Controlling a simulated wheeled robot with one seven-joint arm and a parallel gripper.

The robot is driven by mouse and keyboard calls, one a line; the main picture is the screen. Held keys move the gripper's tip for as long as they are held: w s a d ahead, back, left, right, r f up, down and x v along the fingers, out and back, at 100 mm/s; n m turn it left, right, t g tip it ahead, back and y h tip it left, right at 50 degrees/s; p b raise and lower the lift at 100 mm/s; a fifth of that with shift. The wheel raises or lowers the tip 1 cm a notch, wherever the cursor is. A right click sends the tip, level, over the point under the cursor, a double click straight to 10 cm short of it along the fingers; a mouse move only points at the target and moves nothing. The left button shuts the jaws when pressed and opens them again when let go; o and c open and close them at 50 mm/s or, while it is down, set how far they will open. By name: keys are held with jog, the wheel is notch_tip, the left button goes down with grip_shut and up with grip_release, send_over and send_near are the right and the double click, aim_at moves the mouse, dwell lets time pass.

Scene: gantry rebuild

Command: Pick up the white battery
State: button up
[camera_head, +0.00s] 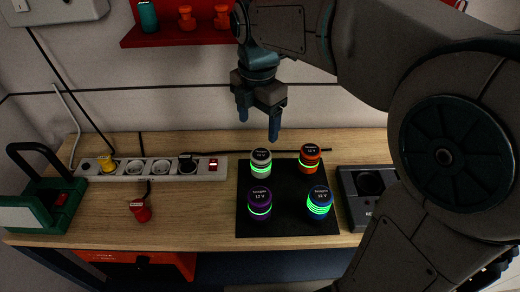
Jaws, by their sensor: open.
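The white battery (261,164) stands upright at the back left of a black mat (288,226) on the wooden workbench, with a green glowing band around it. An orange battery (309,158) stands to its right, a purple battery (260,202) in front of it, and a blue battery (319,202) at the front right. My gripper (259,127) points downward above the back of the mat, over the white battery. Its two fingers are open, with nothing between them. It appears apart from the batteries.
A dark holder (353,208) with a round recess stands right of the mat. A power strip (130,168) runs along the back left, with a red item (140,210) in front. A green and white device (42,204) is far left. A red shelf (160,37) is on the wall.

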aim_at(261, 154)
jog(key=shift+n, duration=0.3)
jog(key=f, duration=0.8)
jog(key=shift+w+f, duration=0.1)
jog(key=shift+w, duration=0.15)
jog(key=shift+s+d+f+p, duration=0.1)
jog(key=shift+d+f+p, duration=0.1)
jog(key=shift+f, duration=1.2)
jog(key=shift+d+f+p, duration=0.1)
jog(key=shift+d+f, duration=0.05)
jog(key=shift+f, duration=1.2)
jog(key=shift+c, duration=0.3)
jog(key=c, duration=1.3)
